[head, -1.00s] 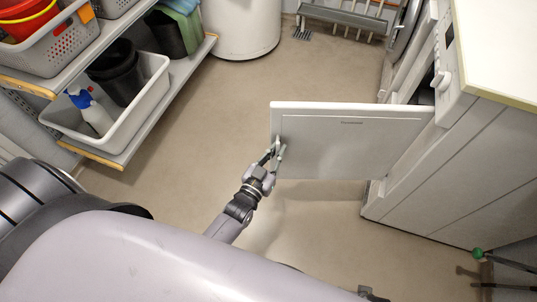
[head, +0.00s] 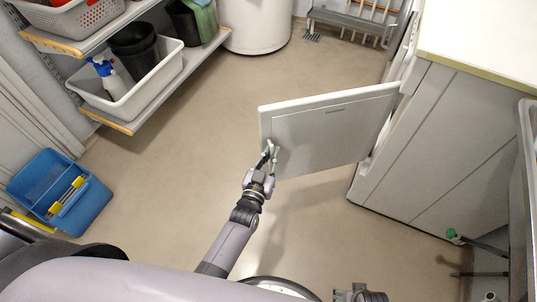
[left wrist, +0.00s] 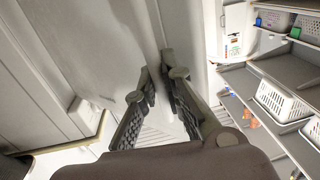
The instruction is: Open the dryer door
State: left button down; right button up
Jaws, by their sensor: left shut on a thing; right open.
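The white dryer door (head: 335,125) stands swung open from the white dryer (head: 430,150) at the right in the head view. My left gripper (head: 271,153) is shut on the handle at the door's free edge; the fingers hide most of the handle. In the left wrist view, the fingers of my left gripper (left wrist: 168,82) are close together in front of a white panel (left wrist: 105,40), and what lies between them is hard to make out. My right gripper (head: 361,294) is open and empty at the bottom edge of the head view, partly cut off.
A blue bucket (head: 62,192) stands on the floor at the left. A shelf with a white tub (head: 128,88) is at the upper left, and a white drum (head: 255,25) stands at the back. A green-tipped rod (head: 452,233) is at the lower right. The middle floor is clear.

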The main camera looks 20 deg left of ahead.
pick_arm(q)
jog(key=shift+s+r, duration=0.1)
jog(key=shift+s, duration=0.15)
jog(key=c, duration=1.7)
grip_release()
jog(key=shift+d, duration=0.1)
jog(key=shift+s, duration=0.1)
jog(key=s, duration=1.2)
jog(key=shift+a, duration=0.45)
